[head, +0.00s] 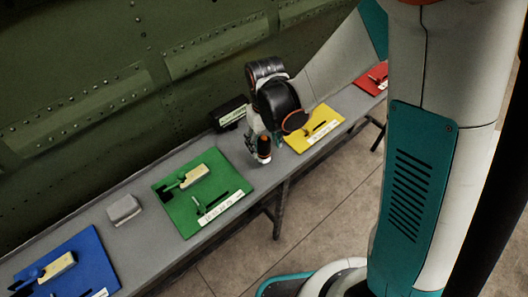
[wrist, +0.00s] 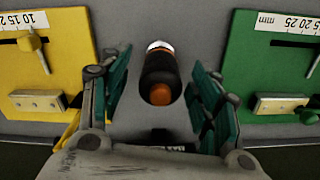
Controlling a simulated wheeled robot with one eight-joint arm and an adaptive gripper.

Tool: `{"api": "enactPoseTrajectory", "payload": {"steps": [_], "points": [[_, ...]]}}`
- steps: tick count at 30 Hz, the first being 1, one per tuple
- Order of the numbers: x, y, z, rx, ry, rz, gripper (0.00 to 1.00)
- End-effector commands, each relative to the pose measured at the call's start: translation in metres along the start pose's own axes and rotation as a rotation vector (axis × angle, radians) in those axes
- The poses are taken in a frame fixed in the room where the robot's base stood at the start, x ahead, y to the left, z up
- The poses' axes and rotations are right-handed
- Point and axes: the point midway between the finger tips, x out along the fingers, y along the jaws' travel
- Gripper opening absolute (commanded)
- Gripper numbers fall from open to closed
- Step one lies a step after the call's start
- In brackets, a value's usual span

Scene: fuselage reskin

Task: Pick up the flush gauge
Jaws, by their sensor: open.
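A black cylinder with an orange end and a silver tip (wrist: 160,72) appears to be the flush gauge, though no label on it can be read. In the wrist view it lies between the two green-padded fingers of my gripper (wrist: 158,95), with a gap on each side. The fingers are open and touch nothing that I can see. In the head view the cylinder (head: 264,146) is on the grey bench beside my gripper (head: 257,142), which partly hides it. My arm comes in above it from the right.
A green board (head: 187,213) lies left of the gripper and a yellow board (head: 322,118) right of it. A black labelled box (head: 229,112) stands behind, near the riveted green wall. A grey block (head: 124,209), a blue board (head: 88,258) and a red board (head: 372,79) are farther along.

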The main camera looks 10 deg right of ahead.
Motion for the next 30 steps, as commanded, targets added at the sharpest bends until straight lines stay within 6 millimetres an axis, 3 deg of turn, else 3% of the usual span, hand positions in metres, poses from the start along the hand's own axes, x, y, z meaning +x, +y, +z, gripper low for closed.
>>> {"api": "enactPoseTrajectory", "payload": {"steps": [6, 14, 21, 30], "points": [[0.034, -0.001, -0.002, 0.000, 0.000, 0.000, 0.57], [0.037, -0.001, -0.002, 0.000, 0.000, 0.000, 0.57], [0.036, -0.001, -0.002, 0.000, 0.000, 0.000, 0.10], [0.036, -0.001, -0.002, 0.000, 0.000, 0.000, 0.10]]}}
